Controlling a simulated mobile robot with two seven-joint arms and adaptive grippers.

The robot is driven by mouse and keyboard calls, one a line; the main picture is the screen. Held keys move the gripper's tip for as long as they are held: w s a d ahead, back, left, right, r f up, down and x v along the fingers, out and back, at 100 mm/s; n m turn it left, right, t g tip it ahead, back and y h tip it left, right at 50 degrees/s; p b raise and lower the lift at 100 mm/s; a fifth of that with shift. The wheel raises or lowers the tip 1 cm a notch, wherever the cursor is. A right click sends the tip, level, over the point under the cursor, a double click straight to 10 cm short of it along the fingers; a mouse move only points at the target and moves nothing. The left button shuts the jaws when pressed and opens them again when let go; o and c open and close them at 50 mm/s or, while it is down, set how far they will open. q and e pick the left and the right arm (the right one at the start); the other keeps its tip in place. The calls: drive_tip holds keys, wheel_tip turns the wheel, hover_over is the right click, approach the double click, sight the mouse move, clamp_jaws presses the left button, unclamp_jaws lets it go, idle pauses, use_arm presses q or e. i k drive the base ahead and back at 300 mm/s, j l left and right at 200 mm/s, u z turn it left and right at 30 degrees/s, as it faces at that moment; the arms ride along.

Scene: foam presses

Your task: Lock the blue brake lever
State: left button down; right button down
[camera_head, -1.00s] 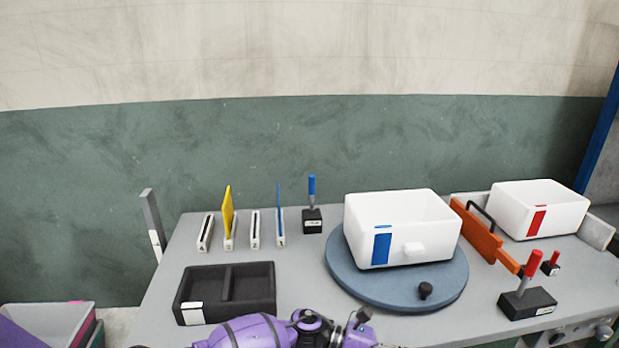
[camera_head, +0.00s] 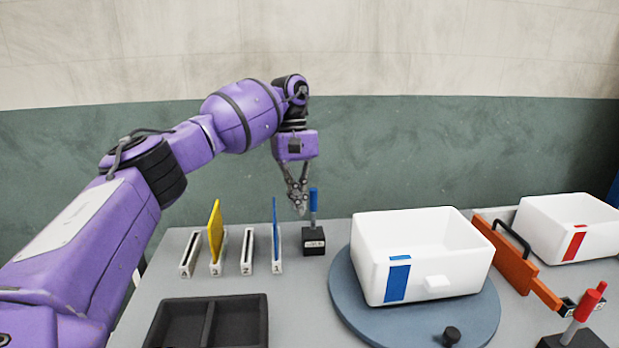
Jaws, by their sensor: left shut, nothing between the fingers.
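The blue brake lever (camera_head: 313,206) stands upright on a small black base (camera_head: 314,241) with a white label, near the back of the table. My left gripper (camera_head: 301,211) points down just left of the lever's blue handle, with its fingertips about level with the handle. It is shut and holds nothing. Whether it touches the handle cannot be told from this view. My right gripper is not in view.
A white box with a blue stripe (camera_head: 425,262) sits on a blue-grey turntable (camera_head: 350,300) to the right. Several slotted holders (camera_head: 248,252) stand left of the lever, two with yellow and blue plates. A black tray (camera_head: 208,325) lies in front.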

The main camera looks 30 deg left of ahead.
sight(313, 192)
drive_tip(key=i+j, duration=0.75)
drive_tip(key=i, duration=0.15)
